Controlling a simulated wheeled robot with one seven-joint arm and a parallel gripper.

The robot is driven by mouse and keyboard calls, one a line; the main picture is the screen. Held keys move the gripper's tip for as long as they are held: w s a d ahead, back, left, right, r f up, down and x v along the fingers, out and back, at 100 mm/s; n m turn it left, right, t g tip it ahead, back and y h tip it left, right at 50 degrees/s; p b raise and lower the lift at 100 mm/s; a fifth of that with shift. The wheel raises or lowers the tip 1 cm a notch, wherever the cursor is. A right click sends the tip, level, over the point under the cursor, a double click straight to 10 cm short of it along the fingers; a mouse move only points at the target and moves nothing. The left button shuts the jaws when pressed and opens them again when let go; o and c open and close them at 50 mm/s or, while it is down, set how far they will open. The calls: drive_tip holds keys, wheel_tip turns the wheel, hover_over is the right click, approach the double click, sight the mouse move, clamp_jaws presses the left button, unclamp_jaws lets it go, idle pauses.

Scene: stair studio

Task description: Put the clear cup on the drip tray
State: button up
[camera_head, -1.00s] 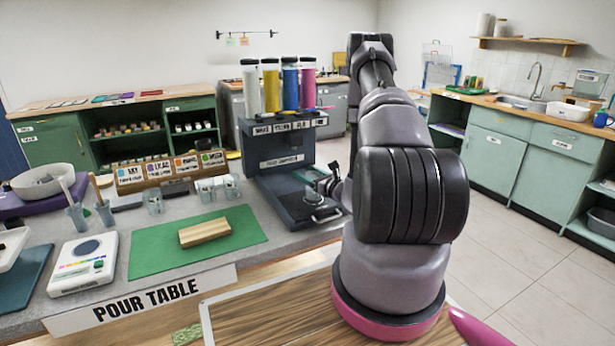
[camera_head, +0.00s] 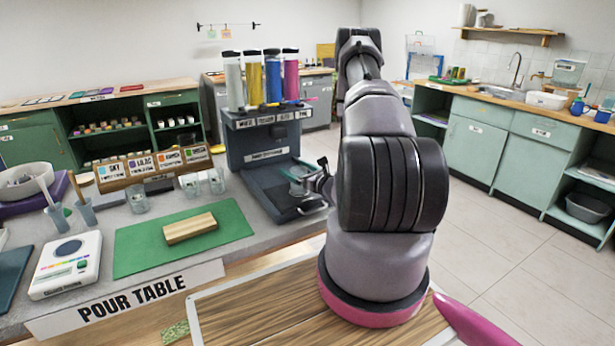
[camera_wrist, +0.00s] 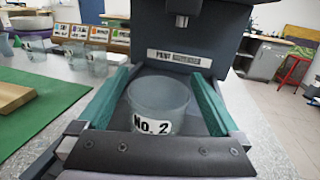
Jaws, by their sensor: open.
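The clear cup, labelled "NO. 2" (camera_wrist: 158,103), stands upright between the two green finger pads of my gripper (camera_wrist: 161,76) in the wrist view. The pads are apart, with a visible gap on each side of the cup. The cup appears to stand on the dark drip tray (camera_head: 268,184) at the foot of the paint dispenser (camera_head: 262,135); its base is hidden by the gripper body in the wrist view. In the head view, my gripper (camera_head: 309,181) is low over the tray, and the cup is hard to make out there.
Several other clear cups (camera_head: 190,186) stand left of the dispenser, before labelled card stands (camera_head: 152,163). A green mat (camera_head: 150,240) with a wooden block (camera_head: 190,228) and a white scale (camera_head: 66,264) lie further left. The dispenser's body rises close behind the cup.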

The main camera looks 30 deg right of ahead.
drive_tip(key=v, duration=1)
drive_tip(key=w+a+r+n+g+y, duration=0.1)
drive_tip(key=a+r+n+g+y, duration=0.3)
drive_tip(key=a+r+n+y, duration=0.75)
drive_tip(key=s+a+r+n+g+h, duration=0.4)
drive_tip(key=s+a+r+n+g, duration=0.75)
drive_tip(key=r+g, duration=0.2)
drive_tip(key=s+d+r+n+t+h, duration=0.2)
drive_tip(key=s+r+n+t+h, duration=0.1)
drive_tip(key=s+r+h, duration=0.1)
drive_tip(key=s+d+r+n+t+h, duration=0.2)
drive_tip(key=r+h, duration=0.4)
drive_tip(key=r, duration=0.3)
drive_tip(key=shift+s+d+r+n+t, duration=0.35)
drive_tip(key=shift+s+d+t, duration=0.3)
drive_tip(key=shift+s+t, duration=0.45)
drive_tip(key=shift+w+f, duration=0.1)
